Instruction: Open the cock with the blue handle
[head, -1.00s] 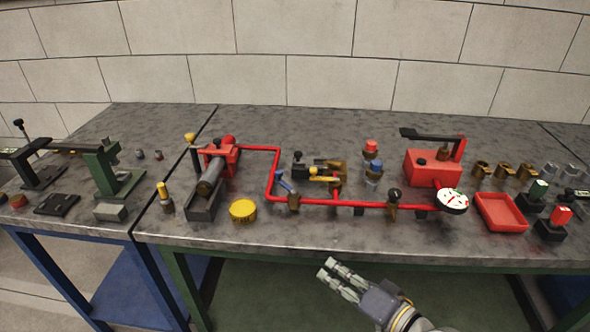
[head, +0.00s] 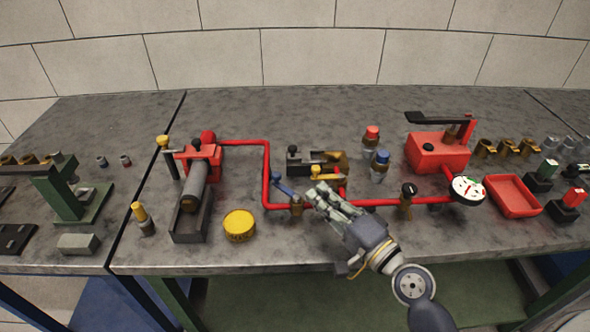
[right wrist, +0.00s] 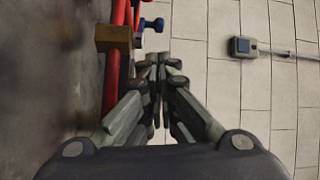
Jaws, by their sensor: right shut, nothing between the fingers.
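The cock with the blue handle sits on the red pipe near its lower left bend. Its blue handle (head: 284,187) slants up and left from the brass body (head: 297,206). In the right wrist view the blue handle (right wrist: 152,25) shows ahead, left of the fingertips. My right gripper (head: 318,192) is shut and empty, just right of the cock and in front of the red pipe. It also shows in the right wrist view (right wrist: 158,60), where its fingertips meet. I see a gap between fingertips and handle. My left gripper is not in view.
The red pipe (head: 266,160) runs across the table (head: 240,108) to a white gauge (head: 467,188). A yellow-handled valve (head: 325,172) stands close behind my right gripper. A yellow round can (head: 239,225) stands to the left. The table's back strip is clear.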

